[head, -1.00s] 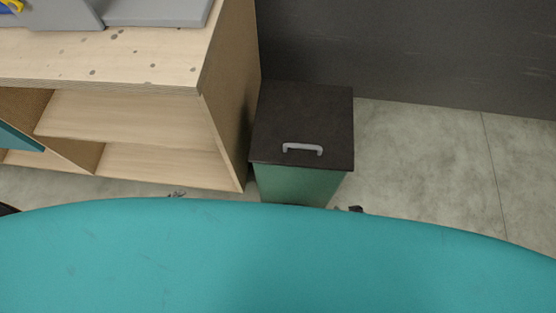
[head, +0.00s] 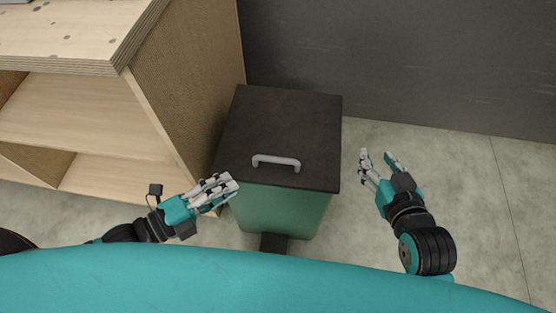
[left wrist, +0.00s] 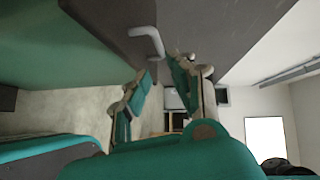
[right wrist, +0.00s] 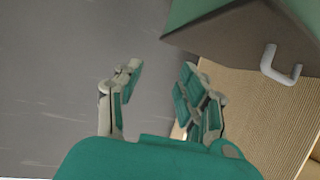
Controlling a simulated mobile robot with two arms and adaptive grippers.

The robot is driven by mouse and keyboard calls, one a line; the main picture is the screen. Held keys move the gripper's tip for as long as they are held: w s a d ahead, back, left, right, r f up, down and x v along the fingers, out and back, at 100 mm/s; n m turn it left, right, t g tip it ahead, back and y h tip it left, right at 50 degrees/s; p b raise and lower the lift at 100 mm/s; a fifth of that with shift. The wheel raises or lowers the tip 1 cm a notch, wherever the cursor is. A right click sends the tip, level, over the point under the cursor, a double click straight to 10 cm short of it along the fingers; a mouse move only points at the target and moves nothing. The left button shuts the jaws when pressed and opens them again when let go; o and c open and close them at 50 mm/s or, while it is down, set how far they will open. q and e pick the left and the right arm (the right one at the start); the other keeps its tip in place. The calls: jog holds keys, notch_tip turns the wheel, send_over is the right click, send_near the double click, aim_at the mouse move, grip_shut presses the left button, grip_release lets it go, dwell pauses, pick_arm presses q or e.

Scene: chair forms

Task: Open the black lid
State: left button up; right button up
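The black lid (head: 280,125) lies flat and shut on a green bin (head: 285,210) in the head view. A grey handle (head: 276,162) stands near its front edge. My left gripper (head: 228,187) is at the bin's front left, apart from the handle. In the left wrist view its fingers (left wrist: 160,80) are spread and empty, with the handle (left wrist: 148,38) beyond them. My right gripper (head: 380,158) is to the right of the bin, its fingers apart and empty. In the right wrist view its fingers (right wrist: 158,80) are open, with the lid (right wrist: 245,35) and handle (right wrist: 280,65) at the upper right.
A wooden shelf unit (head: 185,85) stands close to the bin's left side. A dark wall (head: 420,65) runs behind the bin. The floor (head: 470,190) to the right is clear. A black pedal-like part (head: 273,242) shows at the bin's front base.

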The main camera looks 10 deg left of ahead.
aim_at(278, 159)
pick_arm(q)
jog(key=b+x, duration=0.1)
jog(key=x, duration=0.4)
jog(key=shift+w+d+f+b, duration=0.1)
jog(key=shift+w+d+b, duration=0.05)
jog(key=shift+w+b, duration=0.15)
jog(key=b+x, duration=0.1)
jog(key=x, duration=0.7)
jog(key=shift+b, duration=0.4)
jog(key=shift+w+d, duration=0.2)
jog(key=shift+d, duration=0.05)
pick_arm(e)
notch_tip(278, 159, up, 16)
jog(key=a+t+y, duration=0.2)
jog(key=t+y, duration=0.1)
jog(key=t, duration=0.7)
jog(key=shift+w+a+f, duration=0.2)
jog(key=shift+w+f, duration=0.05)
pick_arm(q)
jog(key=shift+f, duration=0.1)
grip_shut()
